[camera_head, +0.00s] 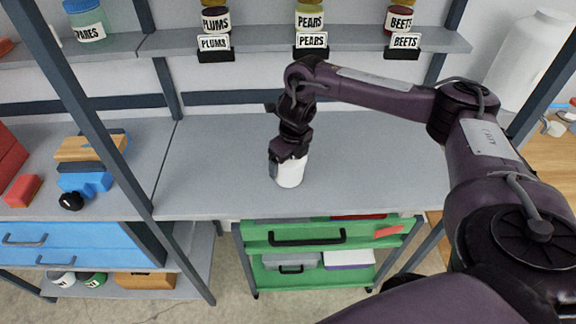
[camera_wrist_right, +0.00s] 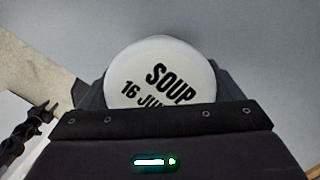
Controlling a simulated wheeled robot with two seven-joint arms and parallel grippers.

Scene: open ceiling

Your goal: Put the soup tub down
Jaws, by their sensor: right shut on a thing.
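The soup tub (camera_head: 290,173) is a white round tub at the front middle of the grey worktop (camera_head: 380,165). Its lid (camera_wrist_right: 160,68) reads "SOUP" and "16 JU..." in the right wrist view, with the rest hidden by my gripper body. My right gripper (camera_head: 287,160) reaches down from above and is shut on the tub. The tub is upright and at or very close to the worktop surface; I cannot tell if its base touches.
A shelf above holds jars labelled plums (camera_head: 215,20), pears (camera_head: 310,15) and beets (camera_head: 398,18). A dark post (camera_head: 88,120) stands left of the tub. The worktop around the tub is clear. A green drawer unit (camera_head: 325,240) stands below.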

